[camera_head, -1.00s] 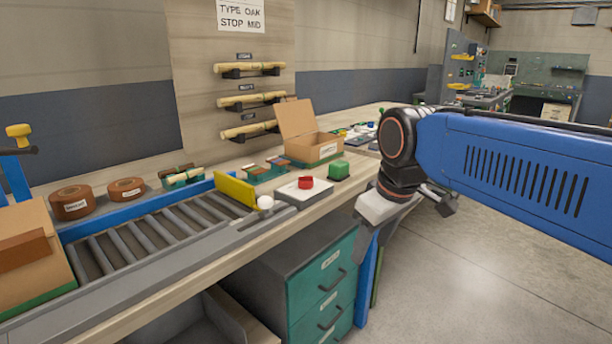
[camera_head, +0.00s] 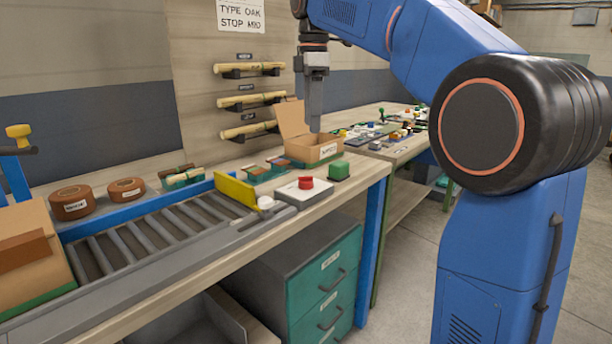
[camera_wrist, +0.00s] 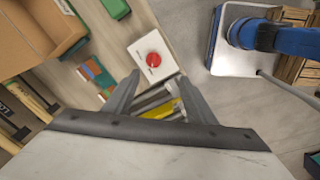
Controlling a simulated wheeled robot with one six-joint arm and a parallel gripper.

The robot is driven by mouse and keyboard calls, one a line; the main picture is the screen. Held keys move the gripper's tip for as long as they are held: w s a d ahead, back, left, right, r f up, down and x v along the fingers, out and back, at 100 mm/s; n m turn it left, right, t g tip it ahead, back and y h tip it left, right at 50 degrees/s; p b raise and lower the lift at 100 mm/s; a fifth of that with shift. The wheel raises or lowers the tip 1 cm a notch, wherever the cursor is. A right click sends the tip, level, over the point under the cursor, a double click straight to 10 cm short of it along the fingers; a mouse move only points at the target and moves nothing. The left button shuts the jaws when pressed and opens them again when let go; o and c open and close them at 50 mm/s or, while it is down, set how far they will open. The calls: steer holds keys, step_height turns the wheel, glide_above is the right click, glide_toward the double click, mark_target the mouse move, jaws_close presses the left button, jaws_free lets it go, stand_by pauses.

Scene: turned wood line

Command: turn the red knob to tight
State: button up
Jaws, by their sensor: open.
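The red knob (camera_head: 306,182) sits on a white-topped box (camera_head: 297,193) on the bench, at the right end of the roller conveyor. My gripper (camera_head: 315,118) hangs pointing down over the open cardboard box, above and behind the knob in the head view. In the wrist view my gripper (camera_wrist: 155,82) has its two fingers apart with nothing between them.
A green block (camera_head: 339,171) stands right of the knob box. The open cardboard box (camera_head: 314,152) is behind it. A yellow plate (camera_head: 235,190) and a white ball-like handle (camera_head: 265,202) stand left, by the conveyor rollers (camera_head: 150,236). Bench space in front of the knob is narrow.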

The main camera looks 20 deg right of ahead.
mark_target(306, 182)
steer(key=shift+n, duration=0.7)
steer(key=f, duration=0.5)
steer(key=w+f, duration=0.1)
steer(key=f, duration=0.5)
steer(key=w+a+f, duration=0.1)
steer(key=f, duration=0.4)
steer(key=shift+w+f, duration=0.15)
steer(key=shift+w, duration=0.05)
steer(key=c, duration=1)
steer(key=shift+c, duration=0.2)
